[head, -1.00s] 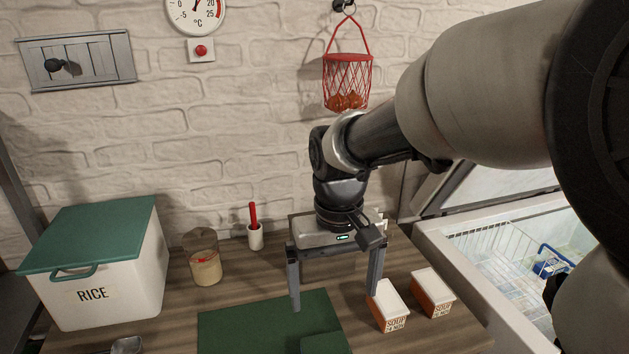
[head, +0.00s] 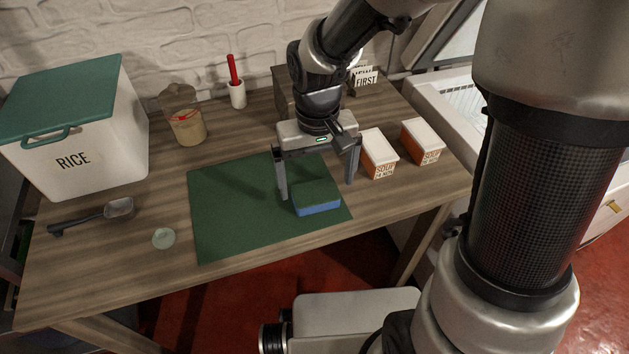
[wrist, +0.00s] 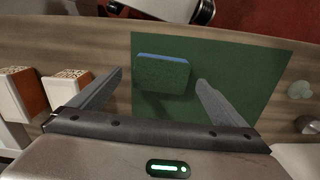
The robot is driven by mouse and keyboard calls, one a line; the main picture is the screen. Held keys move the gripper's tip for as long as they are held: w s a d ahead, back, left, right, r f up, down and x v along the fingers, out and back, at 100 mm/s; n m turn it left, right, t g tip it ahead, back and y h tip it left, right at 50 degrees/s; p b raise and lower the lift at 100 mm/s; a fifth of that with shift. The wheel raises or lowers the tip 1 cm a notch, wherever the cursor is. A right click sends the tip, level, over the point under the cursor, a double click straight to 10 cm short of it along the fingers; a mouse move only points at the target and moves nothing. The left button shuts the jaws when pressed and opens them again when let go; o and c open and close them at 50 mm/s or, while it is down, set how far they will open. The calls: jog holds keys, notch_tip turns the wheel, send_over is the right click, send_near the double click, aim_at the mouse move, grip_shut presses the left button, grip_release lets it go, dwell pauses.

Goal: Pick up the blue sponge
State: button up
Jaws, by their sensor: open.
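The blue sponge (head: 318,207) lies on the green mat (head: 222,207), near the mat's right front part. Its top is dark green and its side is blue. In the wrist view the sponge (wrist: 162,73) lies flat on the mat (wrist: 240,60), between and beyond the fingertips. My gripper (head: 318,191) points down with its fingers spread, empty, above the mat and just behind the sponge in the head view. In the wrist view my gripper (wrist: 160,80) shows both fingers apart. The gap between fingers and sponge is hard to judge.
Two soup cartons (head: 379,154) (head: 422,142) stand right of the mat, close to my gripper. A rice bin (head: 80,135), a jar (head: 184,118), a metal scoop (head: 118,209) and a small glass dish (head: 164,238) are on the left. The table's front edge is clear.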

aim_at(316, 191)
notch_tip(316, 191, down, 3)
jog(key=shift+a+b, duration=0.1)
jog(key=shift+b, duration=0.2)
jog(key=shift+c, duration=0.3)
jog(key=c, duration=1)
jog(key=shift+c, duration=0.2)
notch_tip(316, 191, up, 10)
jog(key=p, duration=0.3)
